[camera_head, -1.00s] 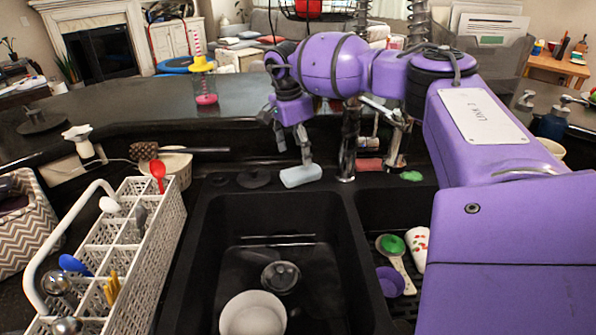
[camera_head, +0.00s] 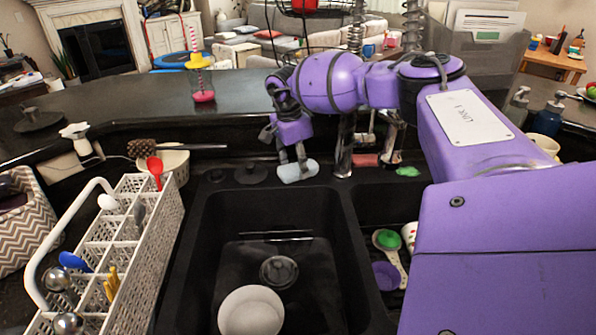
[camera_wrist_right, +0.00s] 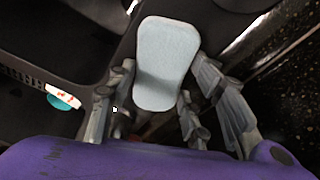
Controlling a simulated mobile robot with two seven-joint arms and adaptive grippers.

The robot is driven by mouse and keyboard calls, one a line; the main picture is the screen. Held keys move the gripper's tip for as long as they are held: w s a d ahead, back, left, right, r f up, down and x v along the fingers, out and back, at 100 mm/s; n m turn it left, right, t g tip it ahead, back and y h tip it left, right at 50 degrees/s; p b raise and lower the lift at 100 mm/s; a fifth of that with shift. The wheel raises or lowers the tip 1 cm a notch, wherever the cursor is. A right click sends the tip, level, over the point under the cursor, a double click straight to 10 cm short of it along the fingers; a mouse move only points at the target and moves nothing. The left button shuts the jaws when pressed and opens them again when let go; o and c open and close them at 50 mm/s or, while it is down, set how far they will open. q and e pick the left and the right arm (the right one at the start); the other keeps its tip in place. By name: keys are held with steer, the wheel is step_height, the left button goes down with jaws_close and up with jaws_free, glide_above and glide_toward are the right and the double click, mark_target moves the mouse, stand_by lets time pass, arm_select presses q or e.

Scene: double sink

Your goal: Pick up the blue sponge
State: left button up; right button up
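The blue sponge (camera_head: 298,171) is pale blue with rounded ends. It lies on the dark ledge behind the large sink basin, left of the faucet. My right gripper (camera_head: 292,160) points down at it, with its fingers at the sponge's top and back side. In the right wrist view the sponge (camera_wrist_right: 166,55) lies between the spread fingers of the right gripper (camera_wrist_right: 165,75), which are open. The fingertips are close to its long sides; whether they touch is hard to tell. My left gripper is not in view.
The faucet (camera_head: 343,150) stands just right of the sponge. A red sponge-like block (camera_head: 366,160) and a green scrap (camera_head: 407,171) lie further right. A black stopper (camera_head: 251,173) sits to the left. A white bowl (camera_head: 251,311) is in the basin.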

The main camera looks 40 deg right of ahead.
steer(key=shift+r, duration=0.1)
steer(key=shift+r, duration=0.5)
step_height(320, 180, up, 2)
steer(key=shift+r, duration=0.1)
steer(key=s+a+r, duration=0.7)
steer(key=s+r, duration=0.2)
steer(key=s, duration=0.2)
steer(key=shift+s+a+r, duration=0.25)
steer(key=shift+s+r, duration=0.1)
steer(key=shift+s, duration=0.05)
